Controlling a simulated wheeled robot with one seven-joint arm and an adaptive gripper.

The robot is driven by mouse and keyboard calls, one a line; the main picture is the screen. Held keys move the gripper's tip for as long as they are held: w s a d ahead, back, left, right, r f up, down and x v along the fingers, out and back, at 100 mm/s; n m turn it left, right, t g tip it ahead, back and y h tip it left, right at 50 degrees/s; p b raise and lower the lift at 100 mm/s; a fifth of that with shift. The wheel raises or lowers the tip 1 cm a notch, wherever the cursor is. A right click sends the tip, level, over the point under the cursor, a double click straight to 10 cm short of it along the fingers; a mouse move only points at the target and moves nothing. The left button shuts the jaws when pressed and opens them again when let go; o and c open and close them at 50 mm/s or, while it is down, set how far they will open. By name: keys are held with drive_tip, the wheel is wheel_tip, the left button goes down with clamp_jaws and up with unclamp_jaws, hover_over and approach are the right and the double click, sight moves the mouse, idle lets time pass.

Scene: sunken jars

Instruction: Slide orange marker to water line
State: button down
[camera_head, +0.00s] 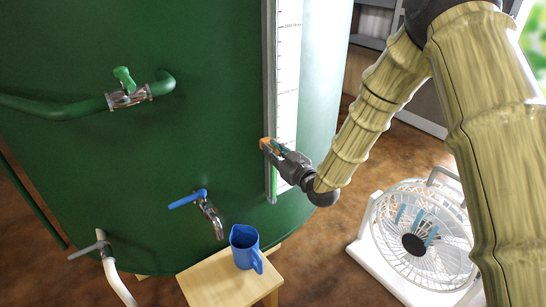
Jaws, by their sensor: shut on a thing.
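The orange marker (265,143) sits on the left rail of the gauge, a white scale strip (287,90) with tick marks running up the green tank. My gripper (271,147) is at the marker, low on the scale, and shut on it. The gripper hides part of the marker. A thin green column (273,183) shows in the gauge below the gripper. I cannot tell where its top lies, because the gripper covers that part.
The big green tank (150,160) fills the left. A blue-handled tap (205,208) sits low on it, above a blue jug (243,247) on a wooden stool (222,280). A green-handled valve (127,90) is upper left. A white fan (415,240) stands on the floor at right.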

drive_tip(key=c, duration=1.4)
unclamp_jaws()
drive_tip(key=shift+o, duration=0.4)
drive_tip(key=shift+s, duration=0.1)
drive_tip(key=v, duration=1.2)
